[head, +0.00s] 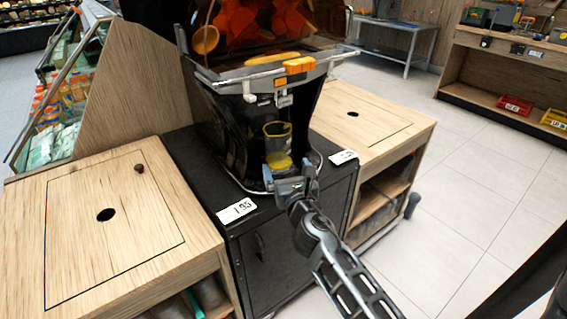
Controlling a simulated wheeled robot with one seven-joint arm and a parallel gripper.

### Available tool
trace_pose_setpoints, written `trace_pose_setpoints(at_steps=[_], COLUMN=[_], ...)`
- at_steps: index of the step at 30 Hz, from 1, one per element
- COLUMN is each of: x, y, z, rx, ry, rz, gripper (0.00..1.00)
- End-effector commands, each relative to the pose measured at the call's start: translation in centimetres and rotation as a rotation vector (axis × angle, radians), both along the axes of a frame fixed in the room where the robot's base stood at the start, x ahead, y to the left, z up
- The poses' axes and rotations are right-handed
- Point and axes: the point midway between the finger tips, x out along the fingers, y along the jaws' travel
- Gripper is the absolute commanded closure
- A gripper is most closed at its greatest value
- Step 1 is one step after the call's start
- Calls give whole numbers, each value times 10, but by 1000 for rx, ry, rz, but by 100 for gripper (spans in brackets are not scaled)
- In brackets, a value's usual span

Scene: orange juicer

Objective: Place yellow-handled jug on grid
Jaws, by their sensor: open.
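The jug (278,146), clear and dark with yellow at its rim and lower front, stands upright or nearly so under the spout of the black orange juicer (235,110). My gripper (289,172) is open at the jug's lower front, its fingers spread to either side. I cannot tell whether they touch the jug. The grid at the juicer's base is mostly hidden by the jug and gripper, so I cannot tell whether the jug rests on it.
The juicer stands on a black cabinet (262,240) with white price tags (236,210) on its front edge. The tiled floor (490,190) to the right is clear.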

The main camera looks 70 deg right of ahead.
Motion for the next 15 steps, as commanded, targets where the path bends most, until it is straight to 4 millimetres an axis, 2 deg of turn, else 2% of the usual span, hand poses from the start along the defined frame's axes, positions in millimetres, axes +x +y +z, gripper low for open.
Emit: trace_pose_setpoints(at_steps=[8,10,13,15], x=[-4,-5,-9,-16], y=[8,18,52,87], z=[0,-5,-17,-28], rx=[9,47,185,346], ry=[-7,-36,-141,-254], rz=[4,26,90,152], gripper=[0,0,0,0])
